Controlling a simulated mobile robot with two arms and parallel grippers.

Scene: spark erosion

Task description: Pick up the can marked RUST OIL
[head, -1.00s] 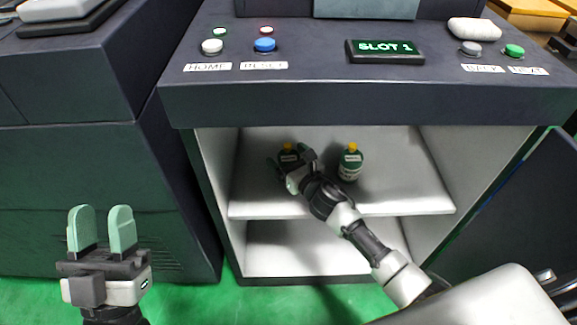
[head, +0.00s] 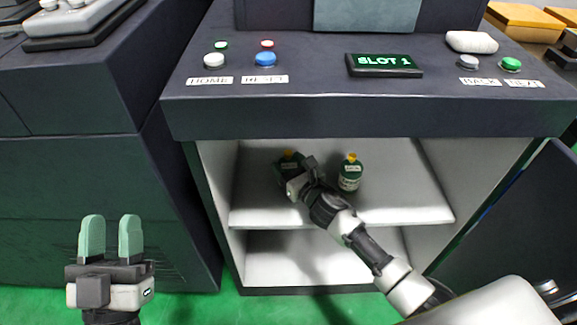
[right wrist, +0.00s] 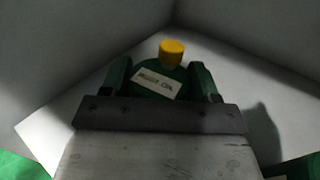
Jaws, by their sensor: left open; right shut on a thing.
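Two dark green cans with yellow caps stand in the open cabinet's upper compartment: a left can (head: 289,157) and a right can (head: 350,173). My right gripper (head: 292,170) is shut on the left can, its fingers on either side of it. In the right wrist view the held can (right wrist: 160,82) shows its yellow cap and a pale tilted label, too blurred to read surely. The right can's label is too small to read. The gripper hides the left can's lower part. My left gripper (head: 110,240) is open and empty, fingers upward, left of the cabinet.
The white upper shelf (head: 400,205) is bare around the right can; the compartment below looks empty. The dark console top (head: 320,110) overhangs the cans, with buttons and a SLOT 1 display (head: 384,64). An open door (head: 525,225) stands at the right.

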